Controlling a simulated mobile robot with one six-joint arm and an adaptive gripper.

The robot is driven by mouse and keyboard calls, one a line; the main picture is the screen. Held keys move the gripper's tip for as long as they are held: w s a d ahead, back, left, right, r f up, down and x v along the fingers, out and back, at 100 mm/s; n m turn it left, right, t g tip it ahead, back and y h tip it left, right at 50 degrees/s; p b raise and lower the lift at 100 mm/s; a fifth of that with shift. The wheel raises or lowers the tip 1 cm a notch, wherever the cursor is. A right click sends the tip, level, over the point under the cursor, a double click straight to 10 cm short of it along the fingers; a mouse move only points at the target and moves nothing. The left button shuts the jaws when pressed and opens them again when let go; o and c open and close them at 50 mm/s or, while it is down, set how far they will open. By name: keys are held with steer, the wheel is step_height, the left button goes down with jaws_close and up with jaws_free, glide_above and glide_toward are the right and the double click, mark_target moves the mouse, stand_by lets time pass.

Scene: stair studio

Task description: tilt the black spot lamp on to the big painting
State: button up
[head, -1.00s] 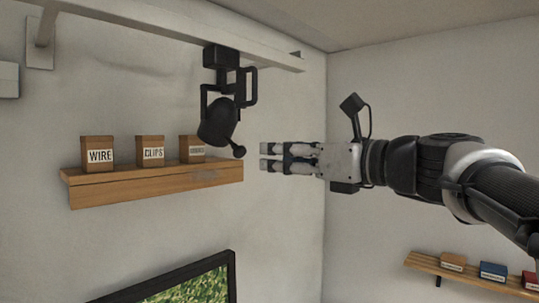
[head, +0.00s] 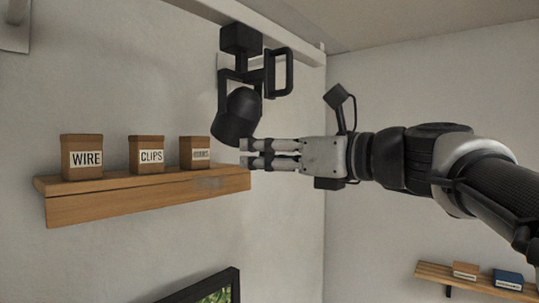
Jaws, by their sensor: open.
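The black spot lamp (head: 236,118) hangs from the rail near the top centre, its head pointing down and slightly left. The stub with a ball end at its lower right is not seen now; my fingers cover that place. My gripper (head: 246,154) comes in from the right, its fingers at the lower edge of the lamp head. It is open, with a narrow gap between the fingers. I cannot tell if it touches the lamp. Only the top corner of the big painting (head: 222,295), black-framed with green inside, shows at the bottom.
A wooden shelf (head: 120,203) on the left wall holds boxes labelled WIRE (head: 84,158) and CLIPS (head: 148,155) and a third box (head: 194,153). The white rail (head: 180,10) runs overhead. Another shelf (head: 450,277) with small boxes is at lower right.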

steer(key=shift+s, duration=0.1)
steer(key=shift+c, duration=0.6)
jaws_close()
